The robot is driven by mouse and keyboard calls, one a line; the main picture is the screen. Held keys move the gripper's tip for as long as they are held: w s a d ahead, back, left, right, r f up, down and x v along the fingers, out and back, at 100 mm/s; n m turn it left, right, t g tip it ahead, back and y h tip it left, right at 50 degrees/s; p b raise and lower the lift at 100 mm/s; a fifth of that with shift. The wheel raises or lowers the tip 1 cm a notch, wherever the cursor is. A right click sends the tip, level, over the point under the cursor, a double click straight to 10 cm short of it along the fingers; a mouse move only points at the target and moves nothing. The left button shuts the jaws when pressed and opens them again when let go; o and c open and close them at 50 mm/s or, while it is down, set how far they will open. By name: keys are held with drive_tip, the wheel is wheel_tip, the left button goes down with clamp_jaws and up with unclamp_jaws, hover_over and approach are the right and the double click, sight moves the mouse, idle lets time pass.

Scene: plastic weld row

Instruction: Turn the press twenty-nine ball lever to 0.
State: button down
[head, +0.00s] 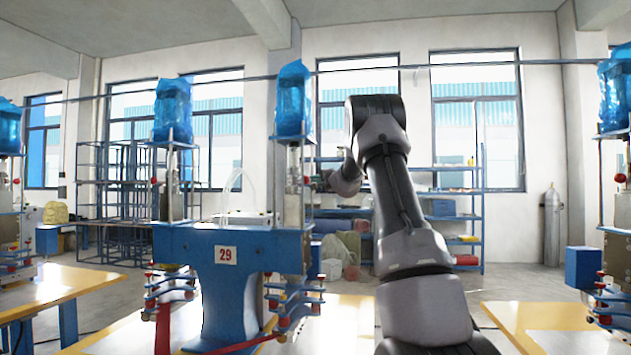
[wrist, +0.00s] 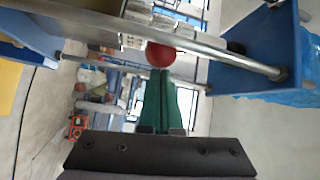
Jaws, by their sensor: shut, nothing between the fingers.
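The press marked 29 (head: 225,254) is a blue machine at the left of centre in the head view, with two upright columns. A red ball (head: 307,180) shows on its right column, beside the end of my arm. In the wrist view the red ball (wrist: 160,55) sits right at the tips of my gripper (wrist: 160,75). My gripper's green fingers are together with nothing between them. I cannot tell whether the tips touch the ball. The lever's rod and any position marks are not clear. In the head view my fingers are too small to make out.
Yellow-topped tables (head: 550,318) with other presses stand on both sides. Shelving (head: 455,205) is behind.

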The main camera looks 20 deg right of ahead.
drive_tip(key=s+d, duration=0.1)
drive_tip(key=s, duration=0.8)
drive_tip(key=shift+s, duration=0.2)
drive_tip(key=shift+s, duration=0.1)
